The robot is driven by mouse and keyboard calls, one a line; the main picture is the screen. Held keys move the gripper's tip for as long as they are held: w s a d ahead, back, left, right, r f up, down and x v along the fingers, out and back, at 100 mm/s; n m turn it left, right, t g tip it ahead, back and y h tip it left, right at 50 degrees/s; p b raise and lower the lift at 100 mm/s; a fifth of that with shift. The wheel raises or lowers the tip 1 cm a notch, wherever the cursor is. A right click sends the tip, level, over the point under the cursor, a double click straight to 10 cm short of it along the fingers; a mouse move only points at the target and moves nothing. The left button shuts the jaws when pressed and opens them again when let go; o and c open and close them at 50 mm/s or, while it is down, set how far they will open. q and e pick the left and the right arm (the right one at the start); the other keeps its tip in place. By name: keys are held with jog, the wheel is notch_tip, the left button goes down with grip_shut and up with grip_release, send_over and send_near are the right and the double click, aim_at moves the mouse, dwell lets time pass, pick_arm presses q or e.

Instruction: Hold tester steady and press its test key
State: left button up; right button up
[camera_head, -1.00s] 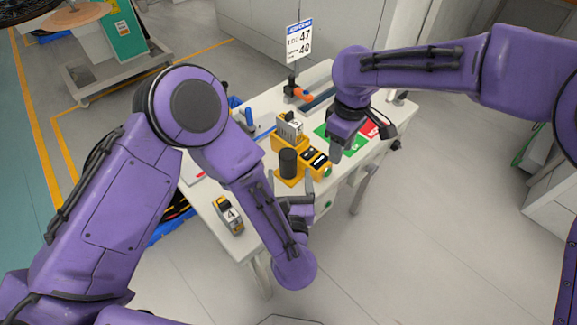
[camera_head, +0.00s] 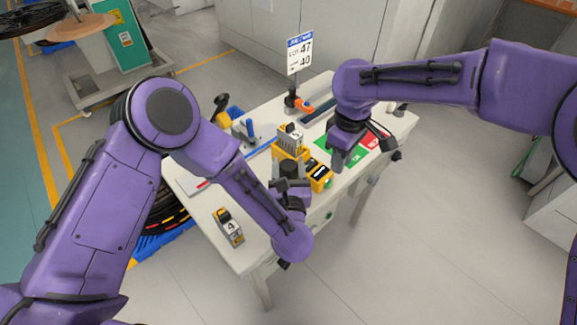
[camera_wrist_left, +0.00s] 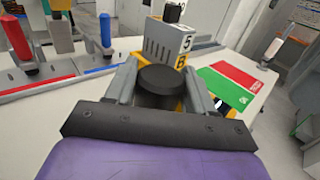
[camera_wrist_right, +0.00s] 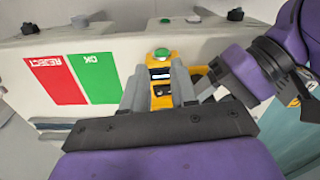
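The tester (camera_head: 318,177) is a yellow unit with a black-windowed face on the table. A green key (camera_wrist_right: 161,55) is at its end in the right wrist view. A black cylinder (camera_wrist_left: 162,78) stands on its yellow base. My left gripper (camera_head: 291,184) is at the cylinder with one finger on each side. I cannot tell whether the fingers press on it. My right gripper (camera_wrist_right: 160,85) is empty, its fingers apart, pointing down above the table by the green field. In its view the tester shows beyond and between the fingertips.
A grey block marked 5 (camera_wrist_left: 168,42) stands behind the cylinder. A unit marked 4 (camera_head: 229,226) lies at the table's near left. Green (camera_head: 336,150) and red (camera_wrist_right: 55,80) fields lie right. A sign on a post (camera_head: 300,55) stands at the back.

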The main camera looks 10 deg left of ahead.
grip_shut()
jog(key=shift+f, duration=0.1)
dwell(1.4)
